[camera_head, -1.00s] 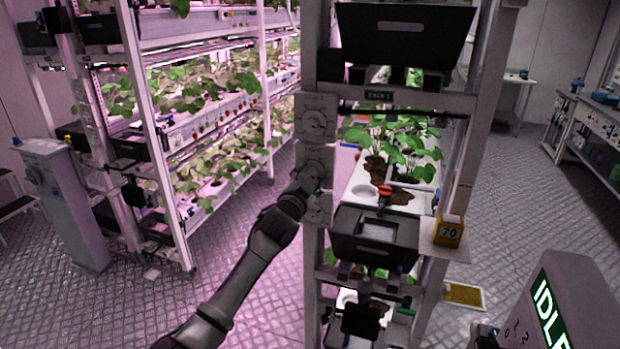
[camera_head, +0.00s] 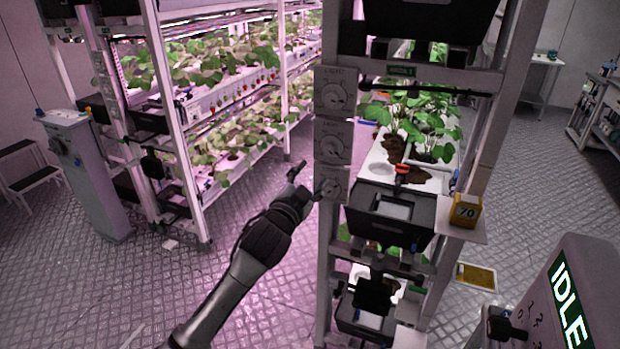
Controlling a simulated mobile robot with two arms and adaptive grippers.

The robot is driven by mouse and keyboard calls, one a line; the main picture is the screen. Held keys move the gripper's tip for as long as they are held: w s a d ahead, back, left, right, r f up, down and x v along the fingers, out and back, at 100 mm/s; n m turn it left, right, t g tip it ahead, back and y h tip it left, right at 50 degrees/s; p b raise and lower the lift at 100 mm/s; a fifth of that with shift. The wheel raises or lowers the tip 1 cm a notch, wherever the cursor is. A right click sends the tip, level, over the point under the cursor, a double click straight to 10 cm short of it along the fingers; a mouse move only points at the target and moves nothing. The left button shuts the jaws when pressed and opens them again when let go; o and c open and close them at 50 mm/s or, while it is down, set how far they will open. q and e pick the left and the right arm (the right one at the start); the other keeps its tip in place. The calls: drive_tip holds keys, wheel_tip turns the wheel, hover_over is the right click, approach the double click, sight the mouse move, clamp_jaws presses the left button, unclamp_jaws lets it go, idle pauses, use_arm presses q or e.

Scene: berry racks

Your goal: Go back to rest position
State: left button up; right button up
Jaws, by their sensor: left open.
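My left arm comes in from the bottom left. My left gripper (camera_head: 307,178) is open, with its fingers apart and nothing seen between them. It is close to the lowest of the dial boxes (camera_head: 331,185) on the near rack's left post; I cannot tell whether a fingertip touches it. Two more dial boxes (camera_head: 334,92) sit above on the same post. My right gripper is not in view.
The near rack (camera_head: 484,140) holds plants and black bins (camera_head: 390,216). A yellow block marked 70 (camera_head: 465,211) sits on its side shelf. Long plant racks (camera_head: 172,120) stand at the left. A box reading IDLE (camera_head: 590,270) is at the lower right. Open metal floor lies between.

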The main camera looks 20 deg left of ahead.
use_arm(q)
drive_tip(key=shift+f, duration=0.1)
idle(0.3)
drive_tip(key=s+a+f+n+g+b, duration=0.1)
drive_tip(key=s+f+g, duration=0.2)
drive_tip(key=f, duration=1.5)
drive_tip(key=s+a+f+n+g+b, duration=0.1)
drive_tip(key=s+f+g, duration=0.2)
drive_tip(key=f, duration=1.4)
drive_tip(key=s+f+n+g+b, duration=0.1)
drive_tip(key=s+f+g, duration=0.1)
drive_tip(key=s+f, duration=0.7)
drive_tip(key=s+f+g+b, duration=0.1)
drive_tip(key=s+f+g, duration=0.2)
drive_tip(key=s+f, duration=0.6)
drive_tip(key=s+f+g, duration=0.2)
drive_tip(key=s+f, duration=0.4)
drive_tip(key=s, duration=0.5)
drive_tip(key=s+d+f+n+g+b, duration=0.1)
drive_tip(key=s+f+g, duration=0.1)
drive_tip(key=s+f, duration=0.5)
drive_tip(key=s+f+n+g+b, duration=0.1)
drive_tip(key=s+f, duration=0.6)
drive_tip(key=s, duration=0.9)
drive_tip(key=shift+d+g+y, duration=0.2)
drive_tip(key=shift+g+y, duration=0.1)
drive_tip(key=shift+g, duration=0.4)
